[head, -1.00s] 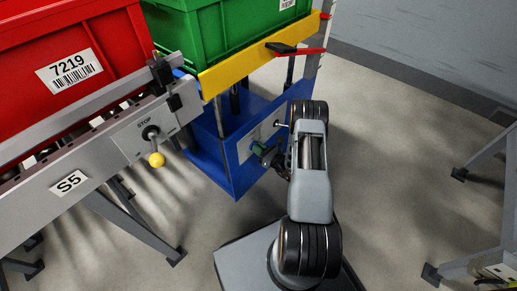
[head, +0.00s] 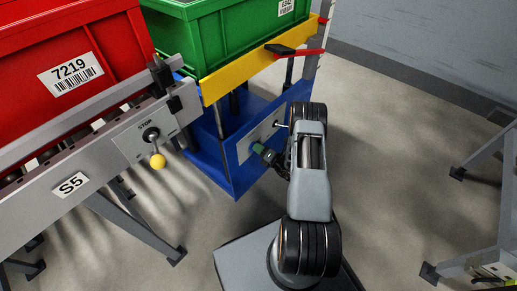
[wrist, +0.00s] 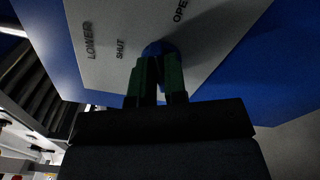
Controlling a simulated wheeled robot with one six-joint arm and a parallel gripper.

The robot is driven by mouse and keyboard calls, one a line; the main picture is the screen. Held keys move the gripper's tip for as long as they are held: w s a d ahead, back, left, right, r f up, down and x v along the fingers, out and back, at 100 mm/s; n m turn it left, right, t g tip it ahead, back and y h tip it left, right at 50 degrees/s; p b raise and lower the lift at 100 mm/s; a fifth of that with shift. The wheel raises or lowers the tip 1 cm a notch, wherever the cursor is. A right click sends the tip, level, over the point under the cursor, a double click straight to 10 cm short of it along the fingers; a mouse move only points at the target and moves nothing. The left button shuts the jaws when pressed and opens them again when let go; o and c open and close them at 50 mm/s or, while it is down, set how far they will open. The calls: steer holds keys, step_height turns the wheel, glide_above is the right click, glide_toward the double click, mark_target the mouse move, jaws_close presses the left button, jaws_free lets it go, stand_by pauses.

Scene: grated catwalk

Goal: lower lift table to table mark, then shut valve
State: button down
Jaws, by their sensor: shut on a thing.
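The lift table has a yellow platform edge (head: 250,68) and a blue base (head: 210,150). A green crate (head: 225,45) stands on it. A pole with red marks (head: 322,38) rises at its right corner; a black pointer (head: 288,50) sits on the yellow edge close to the lower red mark. On the base's grey panel, the wrist view shows the valve, a blue knob (wrist: 158,48), by the words LOWER, SHUT and a partly cut OPEN. My gripper (wrist: 159,72) has green fingers shut on the valve. The fingers hide much of it, so its exact setting is unclear.
A roller conveyor (head: 60,165) marked S5 stands at left with a red crate (head: 60,60) labelled 7219. A STOP lever with a yellow ball (head: 157,161) hangs on its side. Another grey frame (head: 485,160) stands at right. Grey floor lies open between.

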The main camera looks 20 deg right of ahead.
steer(key=shift+f+m, duration=0.1)
steer(key=shift+m, duration=1.1)
steer(key=c, duration=1.2)
jaws_free()
steer(key=shift+o, duration=0.2)
steer(key=p+v, duration=0.3)
steer(key=v, duration=1)
steer(key=shift+s+d, duration=0.15)
steer(key=shift+s, duration=0.2)
